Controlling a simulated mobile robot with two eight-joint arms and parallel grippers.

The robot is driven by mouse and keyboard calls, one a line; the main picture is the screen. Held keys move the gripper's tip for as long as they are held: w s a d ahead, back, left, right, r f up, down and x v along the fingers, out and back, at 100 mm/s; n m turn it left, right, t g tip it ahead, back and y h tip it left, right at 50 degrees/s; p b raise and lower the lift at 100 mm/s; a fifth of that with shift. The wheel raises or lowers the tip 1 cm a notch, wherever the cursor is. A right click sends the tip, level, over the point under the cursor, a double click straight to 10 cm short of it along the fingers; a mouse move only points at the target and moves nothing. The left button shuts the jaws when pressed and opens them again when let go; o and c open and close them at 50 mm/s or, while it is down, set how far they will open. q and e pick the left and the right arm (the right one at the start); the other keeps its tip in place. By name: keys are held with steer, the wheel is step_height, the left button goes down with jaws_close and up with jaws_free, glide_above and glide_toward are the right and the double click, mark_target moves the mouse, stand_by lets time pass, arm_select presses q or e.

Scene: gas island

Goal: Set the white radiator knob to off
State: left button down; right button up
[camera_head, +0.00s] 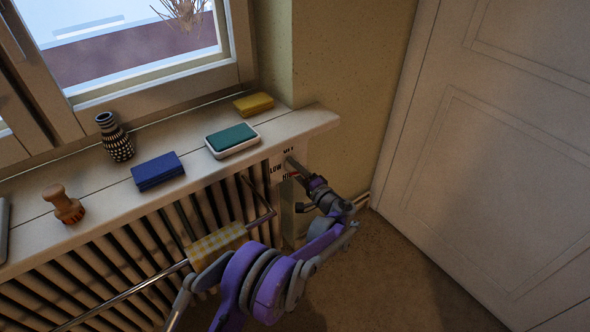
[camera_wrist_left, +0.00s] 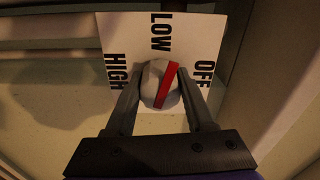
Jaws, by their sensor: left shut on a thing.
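The white radiator knob (camera_wrist_left: 151,83) has a red stripe and sits in front of a white plate (camera_wrist_left: 120,37) marked LOW, OFF and HIGH. In the left wrist view LOW is at the top, OFF at the right and HIGH at the left. The stripe's upper end leans right of straight up, between LOW and OFF and nearer LOW. My left gripper (camera_wrist_left: 160,80) is shut on the knob, one finger on each side. In the head view my left gripper (camera_head: 300,172) reaches the plate (camera_head: 277,165) at the radiator's right end; the knob is mostly hidden there.
A windowsill (camera_head: 318,121) overhangs the radiator (camera_head: 120,262), holding a green-topped box (camera_head: 232,138), blue box (camera_head: 158,170), yellow sponge (camera_head: 254,104), vase (camera_head: 115,140) and stamp (camera_head: 65,205). A checked cloth (camera_head: 216,243) hangs on the rail. A door (camera_head: 500,150) stands right.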

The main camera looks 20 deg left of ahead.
arm_select(q)
steer(key=m, duration=1)
steer(key=shift+r+m, duration=0.1)
steer(key=shift+m, duration=0.3)
steer(key=shift+d+m+b, duration=0.1)
steer(key=shift+m+b, duration=0.2)
steer(key=shift+m, duration=1.6)
steer(key=shift+c, duration=1.3)
jaws_free()
steer(key=shift+r, duration=0.1)
steer(key=p+v, duration=0.1)
steer(key=v, duration=0.9)
steer(key=shift+s+d+p, duration=0.25)
steer(key=shift+d+p, duration=0.05)
steer(key=shift+p, duration=0.05)
steer(key=shift+d, duration=0.1)
